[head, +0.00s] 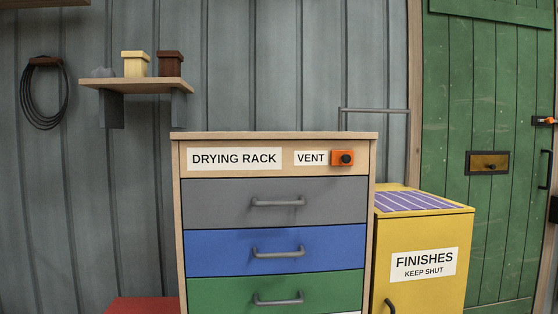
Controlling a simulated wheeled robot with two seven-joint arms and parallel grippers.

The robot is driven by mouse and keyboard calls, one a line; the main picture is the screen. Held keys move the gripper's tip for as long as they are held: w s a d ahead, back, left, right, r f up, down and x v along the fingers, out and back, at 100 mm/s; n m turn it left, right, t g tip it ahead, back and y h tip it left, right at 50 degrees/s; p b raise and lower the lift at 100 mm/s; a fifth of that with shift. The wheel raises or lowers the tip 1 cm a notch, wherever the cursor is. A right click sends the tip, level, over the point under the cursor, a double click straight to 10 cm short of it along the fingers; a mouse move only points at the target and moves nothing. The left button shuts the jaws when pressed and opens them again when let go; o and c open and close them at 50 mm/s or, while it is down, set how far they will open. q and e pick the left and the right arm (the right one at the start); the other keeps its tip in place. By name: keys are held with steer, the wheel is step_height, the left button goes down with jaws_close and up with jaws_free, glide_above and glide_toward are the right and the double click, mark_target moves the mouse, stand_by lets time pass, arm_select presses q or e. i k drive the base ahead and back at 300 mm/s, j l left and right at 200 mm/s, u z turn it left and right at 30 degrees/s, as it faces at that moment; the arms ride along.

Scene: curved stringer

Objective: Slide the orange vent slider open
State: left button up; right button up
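The orange vent slider (337,158) is a small orange block with a dark round knob (346,158). It sits on the top front panel of the wooden drying rack (277,135), just right of the white "VENT" label (311,158). I cannot tell from this view how far along its travel it stands. Neither of my grippers shows in the head view, and nothing touches the slider.
The rack has grey (230,205), blue (215,250) and green (220,294) drawers with protruding handles. A yellow "FINISHES" cabinet (440,230) stands close on its right. A shelf (150,86) with small boxes is on the left wall. A green door (465,110) is at right.

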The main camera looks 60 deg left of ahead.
mark_target(338, 158)
steer(key=u, duration=1.85)
